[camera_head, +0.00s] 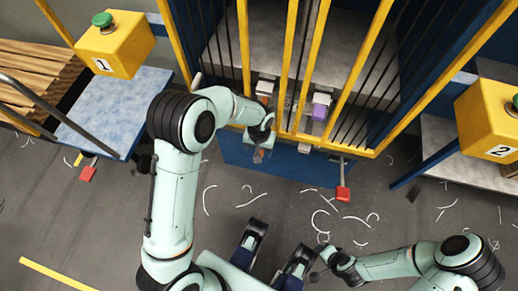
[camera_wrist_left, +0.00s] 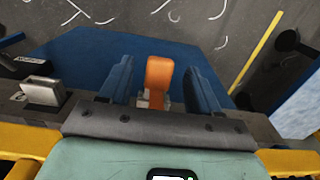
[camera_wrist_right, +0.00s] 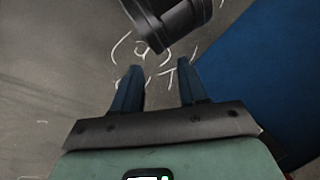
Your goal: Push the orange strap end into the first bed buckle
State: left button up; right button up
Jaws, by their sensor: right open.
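The orange strap end (camera_wrist_left: 160,72) stands between the fingers of my left gripper (camera_wrist_left: 158,80) in the left wrist view, with a gap visible on either side. A grey metal piece, perhaps the first bed buckle (camera_wrist_left: 153,100), shows partly below it. In the head view my left gripper (camera_head: 260,148) is at the loom's front beam, and an orange piece (camera_head: 264,98) shows just behind it. Its fingers look open. My right gripper (camera_wrist_right: 160,90) is open and empty above the floor, and in the head view it is low, right of centre (camera_head: 321,262).
Another metal buckle (camera_wrist_left: 40,92) sits on the beam. A purple block (camera_head: 321,105) lies behind the yellow bars. A red-tipped lever (camera_head: 343,192) hangs in front. A blue panel (camera_wrist_right: 275,85) is right of my right gripper. White strands litter the floor.

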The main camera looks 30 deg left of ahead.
pick_arm(q)
jog(key=shift+w+a+r, duration=0.1)
jog(key=shift+w, duration=0.15)
jog(key=shift+w+r, duration=0.1)
jog(key=shift+r, duration=0.4)
notch_tip(320, 180, up, 12)
jog(key=p, duration=0.3)
jog(key=shift+s+r, duration=0.15)
jog(key=shift+s, duration=0.15)
pick_arm(e)
jog(key=s+a+r+g+y, duration=0.1)
jog(key=s+a+r+g, duration=0.1)
jog(key=s, duration=0.4)
jog(key=shift+s+a+r, duration=0.3)
jog(key=shift+a+r, duration=0.25)
jog(key=shift+r, duration=0.4)
